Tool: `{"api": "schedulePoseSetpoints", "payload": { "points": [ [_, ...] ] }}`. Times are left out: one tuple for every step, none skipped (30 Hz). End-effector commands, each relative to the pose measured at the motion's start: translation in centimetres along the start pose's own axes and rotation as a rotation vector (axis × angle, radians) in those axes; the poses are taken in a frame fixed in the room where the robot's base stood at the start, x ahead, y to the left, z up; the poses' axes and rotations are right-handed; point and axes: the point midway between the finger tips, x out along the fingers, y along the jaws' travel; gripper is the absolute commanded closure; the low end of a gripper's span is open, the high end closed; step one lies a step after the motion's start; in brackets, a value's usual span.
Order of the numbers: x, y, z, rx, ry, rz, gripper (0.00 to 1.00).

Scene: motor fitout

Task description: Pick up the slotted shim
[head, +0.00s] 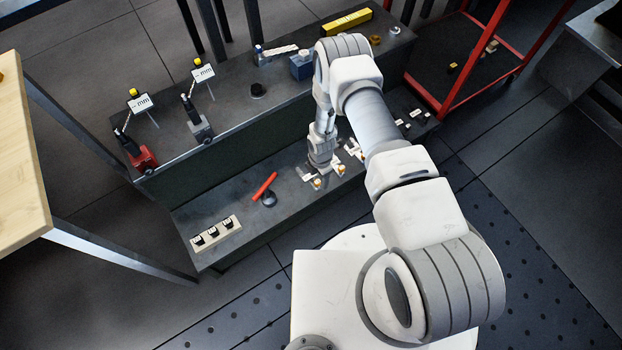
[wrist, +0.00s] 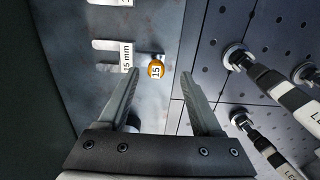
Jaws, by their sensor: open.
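A slotted shim (wrist: 126,58) lies flat on the grey lower shelf in the wrist view, with pale prongs to the left, a "15 mm" label and an orange knob (wrist: 156,71) marked 15. The knob shows between my fingertips, near the left one; I cannot tell how far below them it is. My gripper (wrist: 162,74) is open and empty. Part of another shim (wrist: 115,30) shows further up. In the head view my gripper (head: 320,172) points down over the shelf beside several pale pieces with orange knobs (head: 317,183), partly hidden by my arm.
The lower shelf (head: 235,205) also holds a red stick (head: 264,185), a dark round knob (head: 269,199) and a white block (head: 216,234) with black pieces. Gauges (head: 140,153) stand on the raised shelf behind. A red-framed cart (head: 459,75) stands right. Striped posts (wrist: 270,83) show right in the wrist view.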

Motion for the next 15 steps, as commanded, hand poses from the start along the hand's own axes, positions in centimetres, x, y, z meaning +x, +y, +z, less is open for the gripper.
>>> {"api": "schedulePoseSetpoints", "payload": {
  "points": [
    [1.2, 0.1, -0.2, -0.001, 0.000, -0.001, 0.34],
    [1.8, 0.2, -0.3, -0.002, 0.000, -0.001, 0.34],
    [2.4, 0.4, -0.4, -0.001, 0.000, -0.002, 0.34],
    [2.9, 0.6, -0.4, 0.000, 0.000, 0.000, 0.34],
    [3.2, 0.5, -0.4, 0.000, 0.000, -0.001, 0.34],
    [3.7, 0.5, -0.4, 0.000, 0.000, -0.001, 0.34],
    [4.0, 0.5, -0.4, 0.001, 0.000, -0.001, 0.34],
    [4.2, 0.5, -0.4, 0.001, 0.000, 0.000, 0.34],
    [4.4, 0.5, -0.4, 0.001, 0.000, 0.000, 0.34],
    [4.5, 0.5, -0.4, 0.001, 0.000, 0.000, 0.34],
    [4.5, 0.5, -0.4, 0.001, 0.000, 0.000, 0.34],
    [4.5, 0.5, -0.4, 0.001, 0.000, 0.000, 0.34],
    [4.5, 0.5, -0.4, 0.001, 0.000, 0.000, 0.34],
    [4.5, 0.5, -0.4, 0.000, 0.000, 0.000, 0.34],
    [4.4, 0.5, -0.4, 0.000, 0.000, 0.000, 0.34]
  ]
}}
